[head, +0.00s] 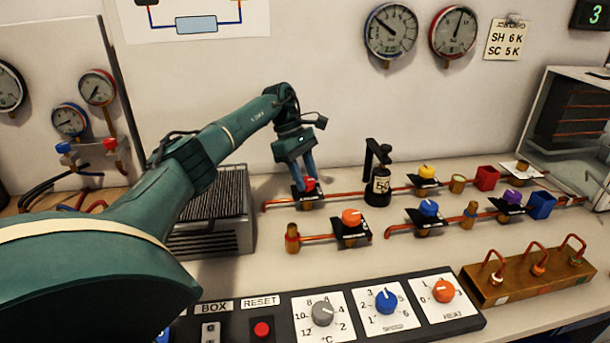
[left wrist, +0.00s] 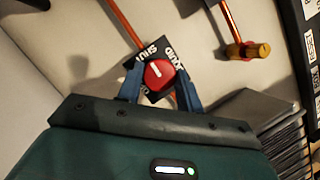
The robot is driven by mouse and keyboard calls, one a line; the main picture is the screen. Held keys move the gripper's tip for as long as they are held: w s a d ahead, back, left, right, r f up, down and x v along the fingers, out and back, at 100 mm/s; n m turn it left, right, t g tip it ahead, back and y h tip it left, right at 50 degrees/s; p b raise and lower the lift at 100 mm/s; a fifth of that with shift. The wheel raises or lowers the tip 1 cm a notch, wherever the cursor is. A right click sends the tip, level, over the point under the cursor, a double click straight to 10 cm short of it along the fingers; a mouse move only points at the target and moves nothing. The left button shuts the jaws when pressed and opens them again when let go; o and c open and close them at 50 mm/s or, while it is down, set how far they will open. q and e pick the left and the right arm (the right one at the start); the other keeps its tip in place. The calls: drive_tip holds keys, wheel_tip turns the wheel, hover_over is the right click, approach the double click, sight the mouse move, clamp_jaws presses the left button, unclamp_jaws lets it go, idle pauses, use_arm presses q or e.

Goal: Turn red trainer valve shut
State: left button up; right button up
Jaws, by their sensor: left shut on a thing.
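The red trainer valve (head: 310,184) sits on its black plate on a copper pipe at the back left of the bench. My left gripper (head: 307,178) reaches down over it from above and is shut on its red knob. In the left wrist view the red knob (left wrist: 158,74), with a white pointer line, lies between the two blue fingers of my left gripper (left wrist: 160,84). Lettering shows on the black plate (left wrist: 152,52), partly hidden by the knob and fingers. My right gripper is in neither view.
An orange-knobbed valve (head: 352,217) stands in front and to the right. A black cylinder (head: 378,184) marked 50 stands right of the red valve. A finned metal unit (head: 213,238) is at the left. A control panel (head: 455,318) with dials lines the front.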

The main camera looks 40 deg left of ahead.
use_arm(q)
drive_tip(key=shift+r, duration=0.1)
drive_tip(key=o, duration=1)
drive_tip(key=shift+a+r, duration=0.2)
drive_tip(key=shift+r, duration=0.15)
drive_tip(key=p+v, duration=0.2)
drive_tip(key=v, duration=1)
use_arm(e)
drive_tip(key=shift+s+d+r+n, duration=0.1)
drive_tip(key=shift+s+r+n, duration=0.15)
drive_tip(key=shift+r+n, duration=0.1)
use_arm(q)
drive_tip(key=shift+r, duration=0.15)
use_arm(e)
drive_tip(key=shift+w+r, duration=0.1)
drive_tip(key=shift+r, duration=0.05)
